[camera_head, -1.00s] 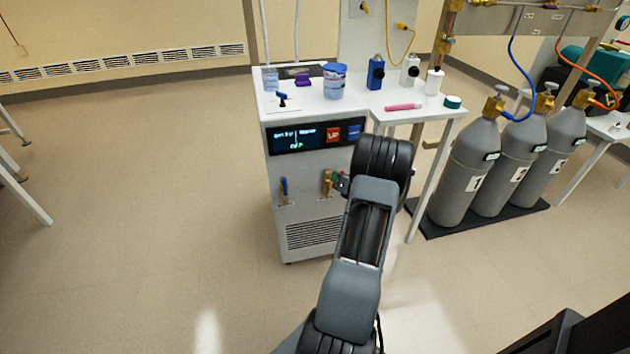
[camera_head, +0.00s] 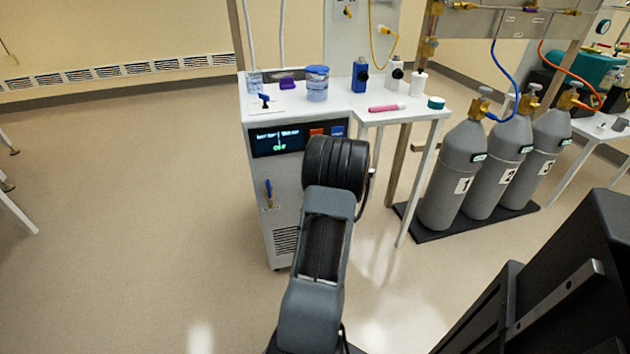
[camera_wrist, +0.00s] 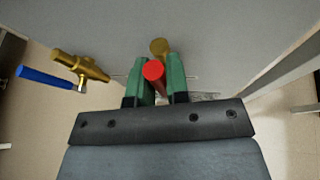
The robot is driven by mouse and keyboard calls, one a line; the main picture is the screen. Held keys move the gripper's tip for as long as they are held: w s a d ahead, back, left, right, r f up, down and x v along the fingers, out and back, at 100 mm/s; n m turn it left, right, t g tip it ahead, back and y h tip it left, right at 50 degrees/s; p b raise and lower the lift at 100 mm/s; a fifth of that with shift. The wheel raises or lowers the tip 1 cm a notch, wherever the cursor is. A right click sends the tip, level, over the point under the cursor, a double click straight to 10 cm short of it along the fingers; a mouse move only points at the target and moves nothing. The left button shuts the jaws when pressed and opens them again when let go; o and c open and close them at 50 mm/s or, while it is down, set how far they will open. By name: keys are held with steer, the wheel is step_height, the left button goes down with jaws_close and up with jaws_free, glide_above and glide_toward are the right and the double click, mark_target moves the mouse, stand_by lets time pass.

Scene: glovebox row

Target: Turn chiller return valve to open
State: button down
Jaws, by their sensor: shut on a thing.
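The chiller (camera_head: 287,180) is a white cabinet with a dark display on its front. In the wrist view, the green fingers of my gripper (camera_wrist: 155,78) are shut on a red valve handle (camera_wrist: 153,70), seen nearly end-on. A brass fitting (camera_wrist: 159,46) shows just behind it. Beside it on the left is a brass valve (camera_wrist: 80,67) with a blue handle (camera_wrist: 44,77), apart from my fingers. In the head view the blue handle (camera_head: 268,192) hangs about upright on the chiller front. My arm hides the gripper and red handle there. I cannot read any valve labels.
A white side table (camera_head: 400,112) adjoins the chiller and holds bottles and a pink marker (camera_head: 386,108). Its leg stands right of my arm. Grey gas cylinders (camera_head: 452,175) stand further right on a black base. Floor left of the chiller is clear.

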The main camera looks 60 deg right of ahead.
steer(key=c, duration=1.1)
jaws_free()
steer(key=p+v, duration=0.3)
steer(key=v, duration=1)
steer(key=shift+s+a, duration=0.25)
steer(key=shift+s, duration=0.05)
